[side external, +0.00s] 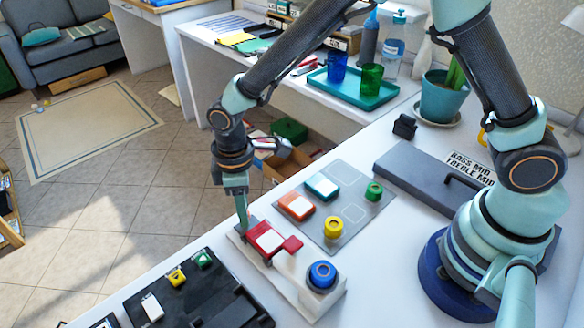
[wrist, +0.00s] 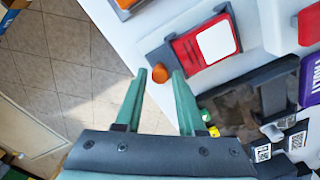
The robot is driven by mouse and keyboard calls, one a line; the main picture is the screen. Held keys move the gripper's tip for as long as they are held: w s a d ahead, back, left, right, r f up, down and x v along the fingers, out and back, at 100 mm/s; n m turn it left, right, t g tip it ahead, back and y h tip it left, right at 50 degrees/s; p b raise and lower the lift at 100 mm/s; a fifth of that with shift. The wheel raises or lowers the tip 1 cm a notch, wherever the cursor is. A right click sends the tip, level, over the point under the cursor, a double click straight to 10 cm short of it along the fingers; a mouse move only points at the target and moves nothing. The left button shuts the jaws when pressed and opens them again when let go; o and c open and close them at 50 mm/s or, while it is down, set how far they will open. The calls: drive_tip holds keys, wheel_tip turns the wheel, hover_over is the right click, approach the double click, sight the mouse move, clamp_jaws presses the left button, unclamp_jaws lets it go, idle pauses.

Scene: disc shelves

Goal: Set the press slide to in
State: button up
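A red slide block with a white face (side external: 265,238) sits on a white base (side external: 318,305). I take it to be the press slide. In the wrist view the red block (wrist: 190,56) lies in a dark frame, right of my fingertips. A round orange knob (wrist: 160,74) shows between the fingertips there; I cannot tell whether they touch it. My gripper (side external: 242,224) points down at the left end of the base. In the wrist view my gripper (wrist: 159,74) has its two fingers apart. The knob is hidden in the side view.
A black tray (side external: 205,300) stands in front. A grey panel (side external: 352,190) with coloured blocks lies behind. The table's left edge is close to my gripper.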

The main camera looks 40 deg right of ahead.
clamp_jaws()
idle(1.3)
